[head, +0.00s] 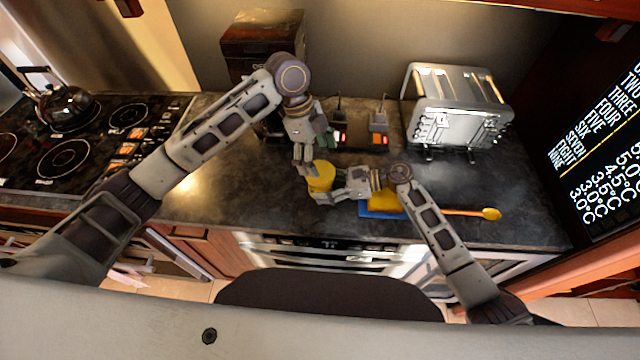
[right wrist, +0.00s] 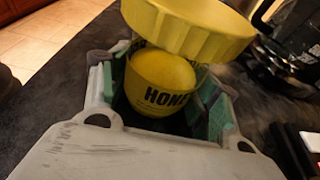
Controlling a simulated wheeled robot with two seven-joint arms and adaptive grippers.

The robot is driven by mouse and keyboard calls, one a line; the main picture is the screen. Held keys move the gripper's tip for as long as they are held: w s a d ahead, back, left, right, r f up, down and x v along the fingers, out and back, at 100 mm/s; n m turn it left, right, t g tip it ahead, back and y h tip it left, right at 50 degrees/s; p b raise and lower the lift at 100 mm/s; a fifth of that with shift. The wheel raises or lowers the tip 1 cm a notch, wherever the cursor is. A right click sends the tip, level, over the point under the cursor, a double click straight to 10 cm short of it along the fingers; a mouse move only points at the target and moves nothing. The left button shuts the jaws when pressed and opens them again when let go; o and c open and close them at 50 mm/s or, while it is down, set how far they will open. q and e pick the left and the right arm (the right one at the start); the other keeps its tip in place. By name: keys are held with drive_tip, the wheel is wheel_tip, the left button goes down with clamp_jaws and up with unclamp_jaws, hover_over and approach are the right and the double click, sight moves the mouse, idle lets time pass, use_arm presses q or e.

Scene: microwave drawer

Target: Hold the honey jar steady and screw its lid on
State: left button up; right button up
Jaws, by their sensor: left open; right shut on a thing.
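The honey jar (right wrist: 165,85) stands between the fingers of my right gripper (right wrist: 158,90), its HONEY label showing in the right wrist view. The right gripper (head: 335,190) is shut on the jar from the right in the head view. The yellow ribbed lid (right wrist: 190,28) is above the jar's mouth in the right wrist view; I cannot tell whether it is seated. The lid (head: 320,177) also shows in the head view and hides most of the jar. My left gripper (head: 306,162) is open, pointing down just above or at the lid. Contact with the lid is unclear.
A blue and yellow item (head: 382,205) and a long spoon (head: 462,211) lie right of the jar, near the counter's front edge. A toaster (head: 458,105) stands behind right, a wooden box (head: 262,40) behind. The cooktop is left; the counter (head: 235,190) between is clear.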

drive_tip(key=o, duration=1.5)
drive_tip(key=shift+d, duration=0.15)
drive_tip(key=shift+v, duration=5.85)
